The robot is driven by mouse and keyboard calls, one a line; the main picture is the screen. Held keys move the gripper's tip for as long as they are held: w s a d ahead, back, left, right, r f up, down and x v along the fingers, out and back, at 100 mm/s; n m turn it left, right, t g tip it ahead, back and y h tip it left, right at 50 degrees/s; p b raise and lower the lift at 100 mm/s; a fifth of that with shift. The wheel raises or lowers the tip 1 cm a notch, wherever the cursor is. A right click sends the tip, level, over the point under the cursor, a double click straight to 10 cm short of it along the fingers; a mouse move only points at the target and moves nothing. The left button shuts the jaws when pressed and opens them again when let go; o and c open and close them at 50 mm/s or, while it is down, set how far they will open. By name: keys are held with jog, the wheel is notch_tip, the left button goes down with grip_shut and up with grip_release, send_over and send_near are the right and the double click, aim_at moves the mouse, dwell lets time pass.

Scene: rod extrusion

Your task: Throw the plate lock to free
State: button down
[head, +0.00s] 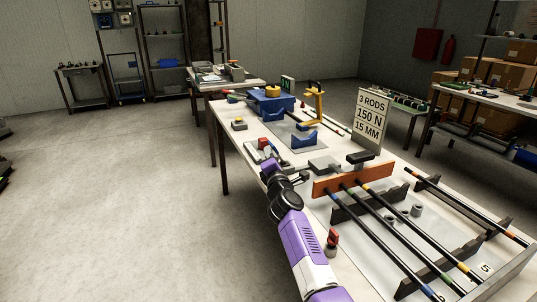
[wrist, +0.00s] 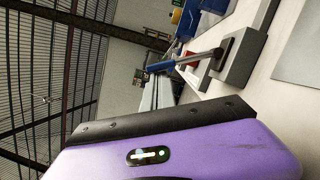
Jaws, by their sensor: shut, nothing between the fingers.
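My gripper (head: 268,164) is at the left edge of the long workbench, its purple end close to a small fixture with a red part (head: 263,143). It is shut with nothing in it. In the wrist view my purple gripper housing fills the bottom, and the fingertips are hard to make out. A lever (wrist: 198,56) with a metal shaft and a blue end rises from a dark pivot on a grey block (wrist: 241,58); it looks apart from my gripper. I cannot tell for sure that this lever is the plate lock. An orange plate (head: 350,178) stands across several dark rods (head: 392,232).
A sign (head: 372,114) reads "3 RODS 150 N 15 MM". A blue fixture (head: 271,101) and a yellow stand (head: 315,102) are farther back on the bench. A red-topped button post (head: 332,240) stands beside my arm. The floor to the left is clear.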

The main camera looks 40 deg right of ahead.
jog(key=shift+s+d+r+m+g+p, duration=0.15)
jog(key=shift+d+r+m+p, duration=0.4)
jog(key=shift+p, duration=0.8)
jog(key=shift+s+d+r+m+g+p, duration=0.1)
jog(key=shift+d+r+m+g+p, duration=0.3)
jog(key=shift+m+p, duration=0.75)
jog(key=shift+s+d+r+m+g+p, duration=0.1)
jog(key=shift+d+r+m+p, duration=0.4)
jog(key=shift+p, duration=1.1)
jog(key=shift+s+d+f+m+g+p, duration=0.1)
jog(key=shift+s+d+m+p, duration=0.35)
jog(key=shift+d+p, duration=0.65)
jog(key=shift+s+d+m+g+p, duration=0.15)
jog(key=shift+d+m+p, duration=0.55)
jog(key=shift+p, duration=0.8)
jog(key=shift+s+d+f+m+g+p, duration=0.1)
jog(key=shift+s+d+m+p, duration=0.25)
jog(key=shift+d+p, duration=0.8)
